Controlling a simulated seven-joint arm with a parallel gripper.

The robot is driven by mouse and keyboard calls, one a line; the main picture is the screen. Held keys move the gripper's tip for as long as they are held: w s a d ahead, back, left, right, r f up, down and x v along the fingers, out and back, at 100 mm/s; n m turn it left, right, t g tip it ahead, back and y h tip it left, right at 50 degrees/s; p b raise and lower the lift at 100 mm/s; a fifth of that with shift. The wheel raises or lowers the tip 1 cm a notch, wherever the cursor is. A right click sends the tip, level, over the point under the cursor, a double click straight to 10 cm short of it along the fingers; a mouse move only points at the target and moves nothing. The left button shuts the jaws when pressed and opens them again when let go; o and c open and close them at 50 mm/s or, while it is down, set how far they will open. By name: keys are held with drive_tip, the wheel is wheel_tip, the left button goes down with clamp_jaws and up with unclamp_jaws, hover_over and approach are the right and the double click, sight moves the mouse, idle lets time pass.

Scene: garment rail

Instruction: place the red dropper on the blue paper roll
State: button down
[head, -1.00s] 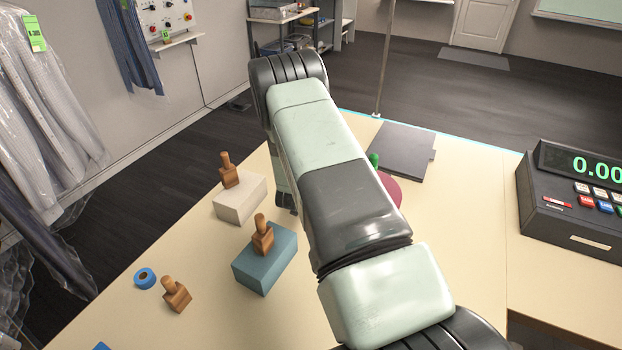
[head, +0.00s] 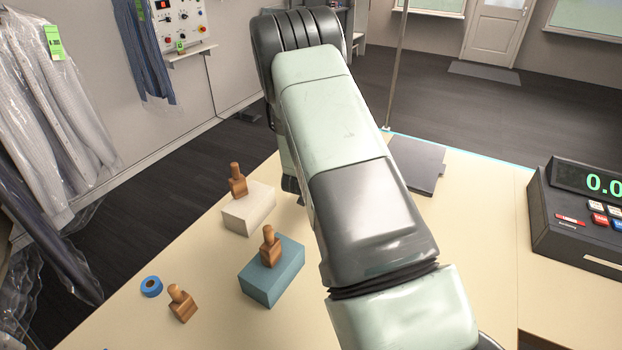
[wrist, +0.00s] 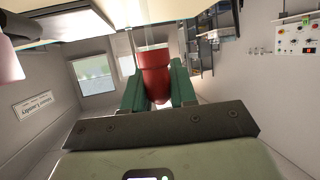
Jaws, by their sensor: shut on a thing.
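The red dropper (wrist: 154,72) is in the wrist view, clasped between the two green fingers of my gripper (wrist: 158,86). In the head view my gripper and the dropper are hidden behind my arm. The blue paper roll (head: 151,280) lies at the left of the table in the head view, a small blue ring with a brown centre. No gripper is near it in that view.
A blue block (head: 275,283) and a white block (head: 246,214) each carry another stamp. A dark flat plate (head: 424,165) lies at the back. The front-middle table is bare.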

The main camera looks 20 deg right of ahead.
wheel_tip(320, 180, up, 10)
drive_tip(key=n+t+y, duration=0.2)
drive_tip(key=n+y, duration=0.4)
drive_tip(key=y, duration=0.1)
hover_over(151, 277)
drive_tip(key=shift+f, duration=7.9)
drive_tip(key=shift+f, duration=0.15)
drive_tip(key=c, duration=0.9)
unclamp_jaws()
